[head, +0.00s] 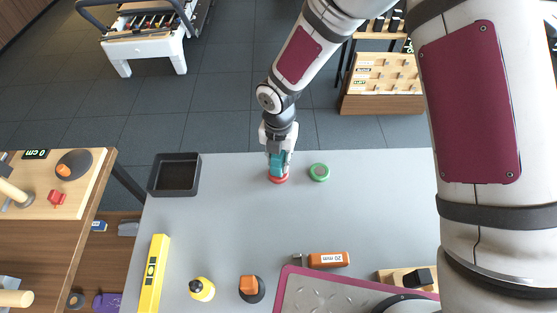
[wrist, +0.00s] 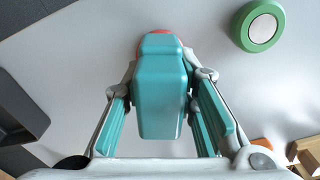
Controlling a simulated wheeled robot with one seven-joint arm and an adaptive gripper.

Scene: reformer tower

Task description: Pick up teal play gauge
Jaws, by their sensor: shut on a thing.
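The teal play gauge (wrist: 160,95) is a teal block with a narrower top end, seen in the middle of the wrist view. In the head view the teal gauge (head: 277,160) is at the far side of the grey table. My gripper (head: 279,152) reaches down over it and is shut on it; in the wrist view my gripper's fingers (wrist: 162,110) lie on either side of it. A red round piece (head: 278,178) shows directly beneath or behind the gauge. I cannot tell whether the gauge touches it.
A green ring with a pale centre (head: 319,172) lies close to the right. A black tray (head: 174,175) stands to the left. A yellow level (head: 152,274), a yellow bottle (head: 202,289) and an orange 20 mm block (head: 328,260) lie nearer. The table's middle is clear.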

